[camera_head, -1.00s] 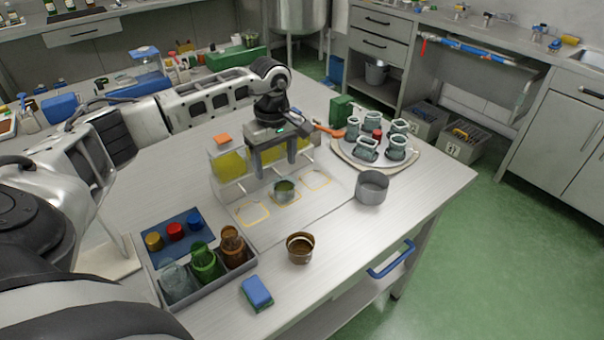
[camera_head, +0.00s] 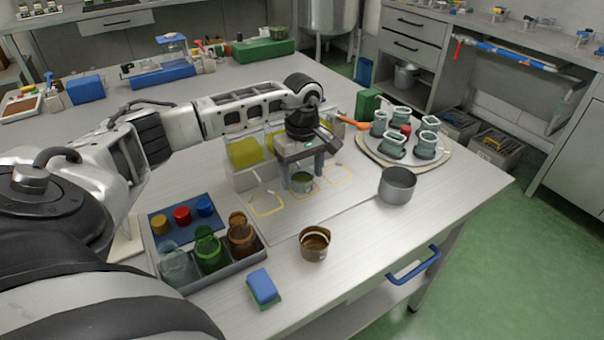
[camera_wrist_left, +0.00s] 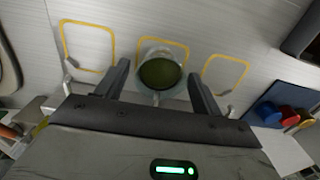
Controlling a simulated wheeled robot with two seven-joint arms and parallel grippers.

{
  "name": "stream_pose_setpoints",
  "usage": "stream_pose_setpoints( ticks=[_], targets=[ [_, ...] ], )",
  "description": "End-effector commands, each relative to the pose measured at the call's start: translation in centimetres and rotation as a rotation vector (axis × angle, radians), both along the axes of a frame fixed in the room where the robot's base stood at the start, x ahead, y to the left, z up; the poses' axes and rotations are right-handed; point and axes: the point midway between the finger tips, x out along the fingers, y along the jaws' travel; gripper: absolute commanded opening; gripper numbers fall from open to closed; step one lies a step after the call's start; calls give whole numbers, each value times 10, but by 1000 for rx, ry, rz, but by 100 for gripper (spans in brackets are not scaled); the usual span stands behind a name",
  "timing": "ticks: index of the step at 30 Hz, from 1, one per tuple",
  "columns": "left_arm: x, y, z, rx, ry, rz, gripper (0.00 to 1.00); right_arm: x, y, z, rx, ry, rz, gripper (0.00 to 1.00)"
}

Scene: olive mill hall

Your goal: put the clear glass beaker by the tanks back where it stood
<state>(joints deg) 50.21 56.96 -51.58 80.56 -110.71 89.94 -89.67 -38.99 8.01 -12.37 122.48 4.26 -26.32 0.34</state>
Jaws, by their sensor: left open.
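The clear glass beaker (camera_head: 302,185), with olive-green contents showing, stands upright at the middle of three yellow outlines in front of the tanks (camera_head: 244,153). My left gripper (camera_head: 302,176) is open and low over it, pointing down, with one finger on each side. In the left wrist view the beaker (camera_wrist_left: 160,74) shows between the open fingertips (camera_wrist_left: 159,80), with gaps on both sides. It covers part of the middle outline (camera_wrist_left: 165,42); the outlines on either side are empty. The gripper body and arm hide part of the tanks. My right gripper is not in view.
A metal pot (camera_head: 397,186) stands to the right, in front of a round tray (camera_head: 369,157) of several jars. A brown cup (camera_head: 315,245), a blue-green sponge (camera_head: 263,289) and a grey bottle crate (camera_head: 222,276) are nearer. Bare tabletop lies right of the brown cup.

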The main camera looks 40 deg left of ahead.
Motion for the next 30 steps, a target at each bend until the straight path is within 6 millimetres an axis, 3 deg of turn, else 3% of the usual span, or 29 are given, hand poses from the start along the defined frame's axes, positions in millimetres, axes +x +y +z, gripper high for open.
stream_pose_setpoints(
  ticks=[8, 11, 12, 30],
  targets=[
    [0, 0, -1, 0, 0, 0, 67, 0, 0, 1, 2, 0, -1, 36],
    [0, 0, -1, 0, 0, 0, 39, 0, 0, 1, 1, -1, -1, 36],
    [0, 0, -1, 0, 0, 0, 35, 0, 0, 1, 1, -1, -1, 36],
    [0, -1, 2, 0, -1, 0, 33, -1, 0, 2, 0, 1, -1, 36]
  ],
)
